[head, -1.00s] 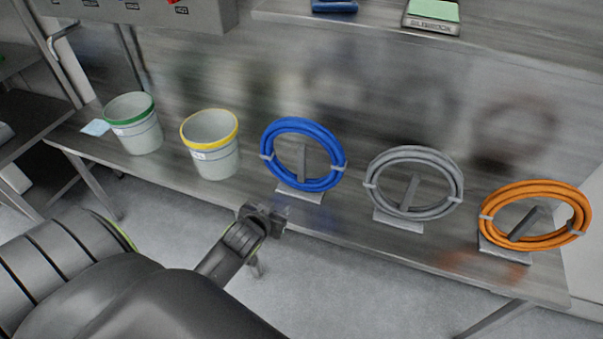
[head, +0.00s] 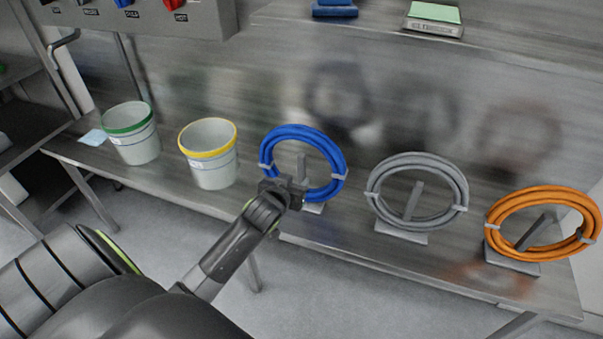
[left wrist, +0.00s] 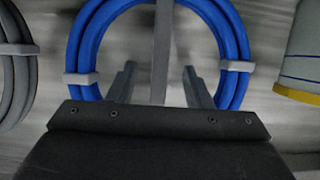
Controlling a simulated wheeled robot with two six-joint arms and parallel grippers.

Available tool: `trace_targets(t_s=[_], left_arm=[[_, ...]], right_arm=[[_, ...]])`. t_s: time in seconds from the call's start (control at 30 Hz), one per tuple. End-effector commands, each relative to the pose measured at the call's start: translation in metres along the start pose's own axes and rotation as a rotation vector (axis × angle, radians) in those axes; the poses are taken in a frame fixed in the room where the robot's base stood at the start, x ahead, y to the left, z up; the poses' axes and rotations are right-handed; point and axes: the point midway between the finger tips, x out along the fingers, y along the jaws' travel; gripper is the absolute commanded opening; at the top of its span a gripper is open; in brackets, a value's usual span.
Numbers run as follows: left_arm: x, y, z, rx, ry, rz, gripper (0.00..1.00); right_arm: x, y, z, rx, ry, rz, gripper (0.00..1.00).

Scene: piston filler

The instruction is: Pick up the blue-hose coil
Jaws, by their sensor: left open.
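The blue-hose coil (head: 333,147) stands upright on its small stand on the steel shelf (head: 266,205), between the yellow-rimmed bucket and the grey coil. My left gripper (head: 297,186) is in front of the coil's lower left part and hides some of it. In the left wrist view the blue-hose coil (left wrist: 150,8) rises ahead, with grey clips on both sides and the stand's post (left wrist: 161,50) upright in the middle. The left fingers (left wrist: 158,82) are apart, one on each side of the post, with the coil's lower part hidden behind the gripper body. My right gripper is not in view.
A grey hose coil (head: 463,190) and an orange hose coil (head: 492,232) stand to the right on their own stands. A yellow-rimmed bucket (head: 211,170) and a green-rimmed bucket (head: 135,145) stand to the left. An upper shelf (head: 380,30) holds a scale (head: 433,28).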

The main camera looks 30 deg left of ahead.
Motion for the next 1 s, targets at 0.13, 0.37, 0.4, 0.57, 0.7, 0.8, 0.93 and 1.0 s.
trace_targets(t_s=[0.13, 0.37, 0.4, 0.57, 0.7, 0.8, 0.93, 1.0], left_arm=[[0.013, 0.000, 0.000, 0.000, 0.001, 0.000, 0.45], [0.026, -0.001, -0.002, 0.001, 0.000, -0.001, 0.45], [0.031, -0.001, -0.002, 0.001, 0.000, -0.001, 0.45], [0.053, -0.001, -0.004, 0.001, 0.000, -0.001, 0.45], [0.065, -0.001, -0.003, 0.001, -0.001, 0.000, 0.45], [0.068, -0.001, -0.003, 0.001, 0.000, 0.000, 0.45], [0.068, -0.001, -0.003, 0.001, 0.000, 0.001, 0.45], [0.068, -0.001, -0.003, 0.001, 0.000, 0.001, 0.45]], right_arm=[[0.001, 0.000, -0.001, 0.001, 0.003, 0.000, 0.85], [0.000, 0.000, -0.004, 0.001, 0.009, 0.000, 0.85], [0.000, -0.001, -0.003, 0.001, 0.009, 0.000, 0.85], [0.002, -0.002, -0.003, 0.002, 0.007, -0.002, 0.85], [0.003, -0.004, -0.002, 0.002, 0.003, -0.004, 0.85], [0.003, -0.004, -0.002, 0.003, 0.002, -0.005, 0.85], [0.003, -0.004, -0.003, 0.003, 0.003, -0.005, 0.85], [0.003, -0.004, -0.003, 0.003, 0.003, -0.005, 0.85]])
